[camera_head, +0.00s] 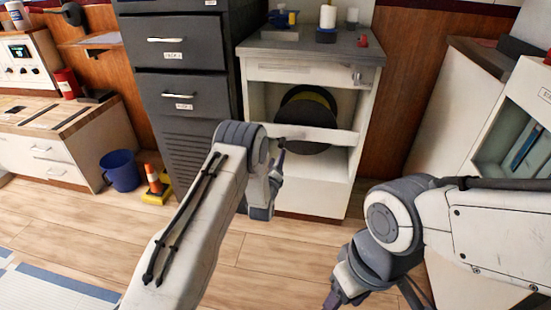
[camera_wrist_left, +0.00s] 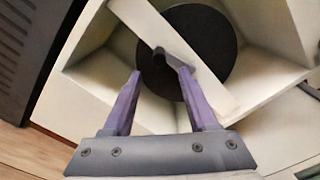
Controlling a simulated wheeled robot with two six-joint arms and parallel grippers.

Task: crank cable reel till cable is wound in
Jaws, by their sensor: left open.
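The cable reel (camera_head: 305,112) is a dark disc with a yellow band at its upper rim, inside an open white cabinet. It also shows in the left wrist view as a black disc (camera_wrist_left: 215,45) behind a slanting white bar. A dark crank handle (camera_wrist_left: 172,59) sticks out in front of the bar. My left gripper (camera_head: 280,150) is open in front of the reel. In the left wrist view its purple fingertips (camera_wrist_left: 160,71) lie either side of the handle's near end; contact is not clear. My right gripper (camera_head: 334,297) is low at the bottom edge, its fingers barely visible. No loose cable is discernible.
The white cabinet (camera_head: 263,187) has a white bar (camera_head: 335,136) across its opening. A dark drawer cabinet (camera_head: 180,102) stands close on its left. Wood floor (camera_head: 270,255) is open in front.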

